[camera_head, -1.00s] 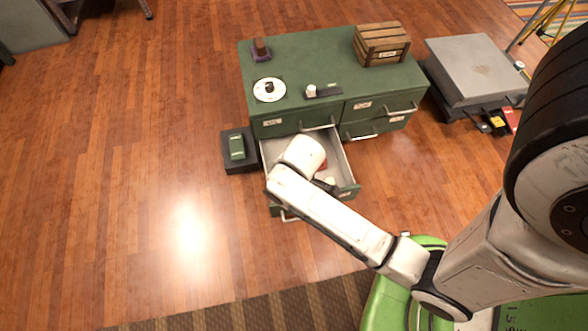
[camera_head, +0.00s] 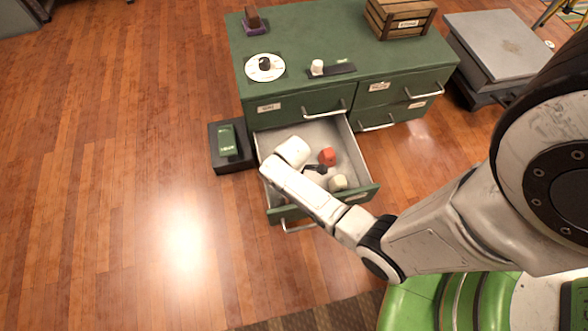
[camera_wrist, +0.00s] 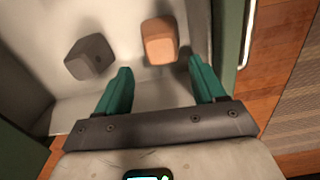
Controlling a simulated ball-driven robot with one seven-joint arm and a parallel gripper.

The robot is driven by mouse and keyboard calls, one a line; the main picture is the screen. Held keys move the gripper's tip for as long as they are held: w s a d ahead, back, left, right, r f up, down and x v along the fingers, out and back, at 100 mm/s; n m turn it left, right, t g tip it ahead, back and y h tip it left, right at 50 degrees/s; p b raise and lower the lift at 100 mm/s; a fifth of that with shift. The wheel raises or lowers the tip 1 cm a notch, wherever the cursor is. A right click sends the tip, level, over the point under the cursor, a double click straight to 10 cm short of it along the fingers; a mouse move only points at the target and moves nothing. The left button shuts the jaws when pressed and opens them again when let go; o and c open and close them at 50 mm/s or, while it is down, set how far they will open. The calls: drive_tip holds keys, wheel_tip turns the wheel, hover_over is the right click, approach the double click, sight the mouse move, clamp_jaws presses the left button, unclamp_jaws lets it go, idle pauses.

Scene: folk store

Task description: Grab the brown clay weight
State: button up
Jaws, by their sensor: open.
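In the wrist view, an orange-brown faceted block (camera_wrist: 160,41), which fits the brown clay weight, lies on the open drawer's pale floor. A grey block (camera_wrist: 90,57) lies left of it. My gripper (camera_wrist: 160,67) is open and empty, its teal fingers either side of a gap, with the orange-brown block just beyond the fingertips. In the head view, my gripper (camera_head: 316,168) is low over the drawer (camera_head: 362,191), close to a red block (camera_head: 327,156) and a cream block (camera_head: 338,183). The colours differ between views, so I cannot match the blocks surely.
The green cabinet (camera_head: 300,40) carries a brown block (camera_head: 252,17) on a purple base, a white dial (camera_head: 265,67), a white knob (camera_head: 317,67) and a wooden crate (camera_head: 400,17). A green object (camera_head: 228,140) lies on a dark box to the left. Drawer walls surround my gripper.

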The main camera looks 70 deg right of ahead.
drive_tip(key=shift+s+f+b, duration=0.15)
drive_tip(key=shift+f+b, duration=2.45)
drive_tip(key=shift+f, duration=1.65)
drive_tip(key=c, duration=0.9)
